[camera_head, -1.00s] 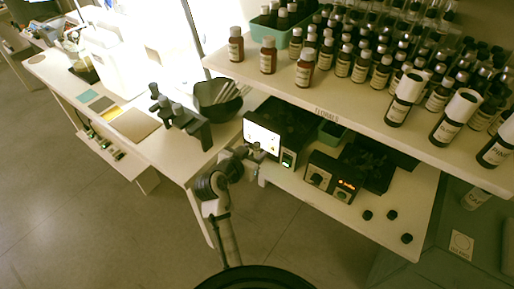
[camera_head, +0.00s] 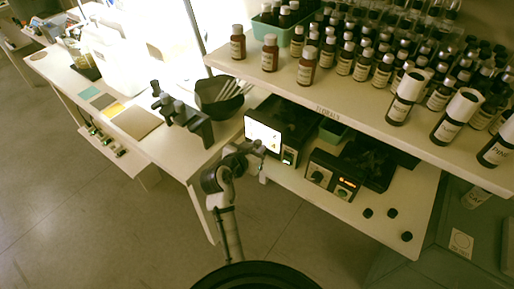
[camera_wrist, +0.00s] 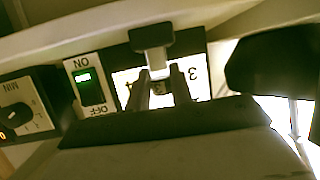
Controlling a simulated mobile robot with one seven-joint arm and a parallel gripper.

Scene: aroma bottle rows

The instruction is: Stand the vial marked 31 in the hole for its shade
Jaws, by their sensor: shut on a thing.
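A lit white panel (camera_head: 263,137) stands on the lower shelf of the rack in the head view. My gripper (camera_head: 258,147) is right in front of it, small and hard to make out there. The lit panel also fills the space behind the fingers in the wrist view (camera_wrist: 201,78), with a 3 and another partly covered figure. I cannot make out any hole.
A switch marked ON and OFF (camera_wrist: 86,84) glows green beside the panel. A box with a knob and orange display (camera_head: 333,178) stands to its right. Brown bottles (camera_head: 269,53) line the shelf above, close over the work space. Black caps (camera_head: 367,213) lie at the lower shelf's front.

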